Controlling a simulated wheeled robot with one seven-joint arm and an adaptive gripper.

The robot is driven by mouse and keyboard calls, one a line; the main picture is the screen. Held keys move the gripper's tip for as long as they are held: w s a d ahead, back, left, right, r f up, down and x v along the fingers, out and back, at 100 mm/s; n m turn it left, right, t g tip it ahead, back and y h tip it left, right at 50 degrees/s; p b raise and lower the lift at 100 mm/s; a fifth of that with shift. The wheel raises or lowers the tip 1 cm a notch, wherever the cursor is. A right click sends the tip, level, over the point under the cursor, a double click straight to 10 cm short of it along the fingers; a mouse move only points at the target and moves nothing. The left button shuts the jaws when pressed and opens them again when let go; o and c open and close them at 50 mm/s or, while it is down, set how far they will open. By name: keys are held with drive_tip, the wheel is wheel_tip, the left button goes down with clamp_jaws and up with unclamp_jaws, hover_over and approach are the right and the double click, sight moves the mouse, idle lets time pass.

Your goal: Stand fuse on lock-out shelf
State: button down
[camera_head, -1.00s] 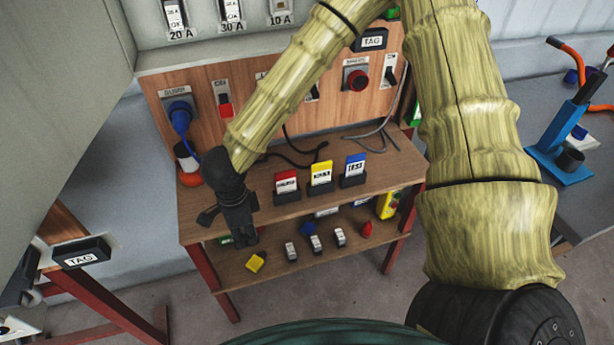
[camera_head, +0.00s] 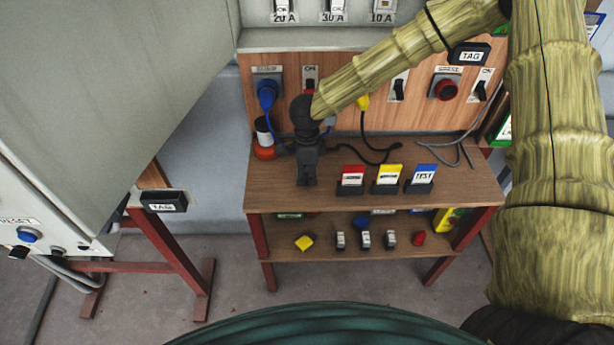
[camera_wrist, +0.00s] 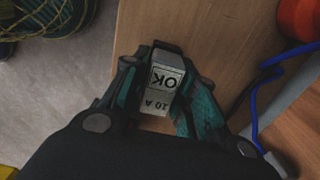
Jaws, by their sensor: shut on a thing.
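My gripper (camera_head: 307,180) hangs over the left part of the bench's upper board. In the wrist view my gripper (camera_wrist: 160,100) is shut on a fuse (camera_wrist: 165,80), a pale block with a dark end, marked "OK" and "10 A". The fingers clasp it from both sides, and the wooden board shows below it. In the head view the fuse cannot be told apart from the dark fingers. The lower shelf (camera_head: 330,254) of the bench holds several small items, among them pale-and-dark blocks (camera_head: 340,240). Which shelf is the lock-out one is not labelled in view.
A yellow block (camera_head: 304,242) and red piece (camera_head: 419,238) lie on the lower shelf.

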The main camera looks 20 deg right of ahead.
sight(307, 179)
drive_tip(key=shift+w+d+f, duration=0.1)
drive_tip(key=shift+w, duration=0.2)
drive_tip(key=shift+f+p, duration=0.6)
drive_tip(key=shift+f, duration=1.1)
drive_tip(key=c, duration=1.1)
unclamp_jaws()
drive_tip(key=shift+r, duration=0.15)
wheel_tip(307, 179, up, 12)
drive_tip(key=shift+f+b, duration=0.1)
drive_tip(key=shift+b, duration=1.1)
